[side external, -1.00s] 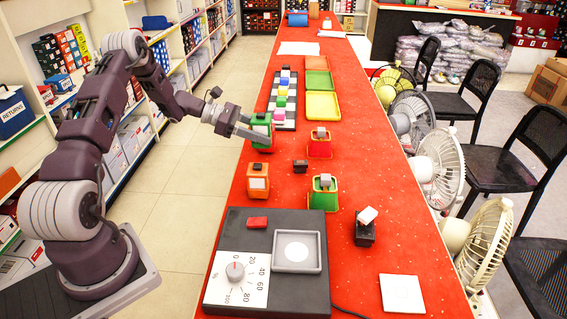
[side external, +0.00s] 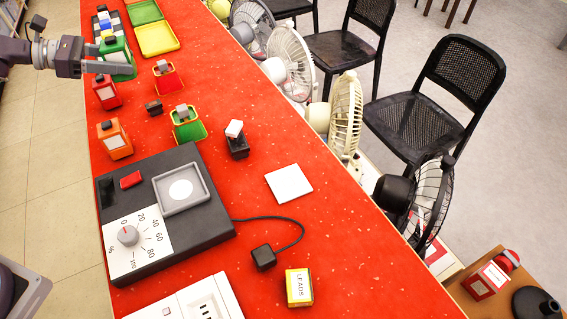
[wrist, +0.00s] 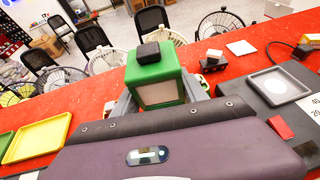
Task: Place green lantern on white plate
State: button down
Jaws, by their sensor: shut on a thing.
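The green lantern (side external: 117,58), a boxy green body with pale panels and a black cap, is at the upper left of the side external view. My gripper (side external: 108,68) is shut on it, and the lantern also shows between the fingers in the wrist view (wrist: 155,72). Whether its base touches the counter is hard to tell. The white plate (side external: 289,184), a flat white square, lies bare on the red counter, right of centre; it also shows in the wrist view (wrist: 241,48). My gripper is well away from it, to the upper left.
A red lantern (side external: 106,92) and an orange lantern (side external: 114,140) stand along the counter's left edge. Small trays with blocks, a black block with a white top (side external: 236,140) and a dial scale (side external: 165,205) lie between. Fans (side external: 346,115) line the far edge. Counter right of the plate is clear.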

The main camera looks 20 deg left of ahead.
jog(key=w+d+m+g+h, duration=0.1)
jog(key=w+d+m+g, duration=0.1)
jog(key=d, duration=1.2)
jog(key=m+g+h, duration=0.2)
jog(key=m+g, duration=0.3)
jog(key=g, duration=0.1)
send_over(288, 182)
notch_tip(288, 182, down, 15)
jog(key=shift+f, duration=0.1)
jog(key=c, duration=0.6)
grip_release()
jog(key=shift+f, duration=0.1)
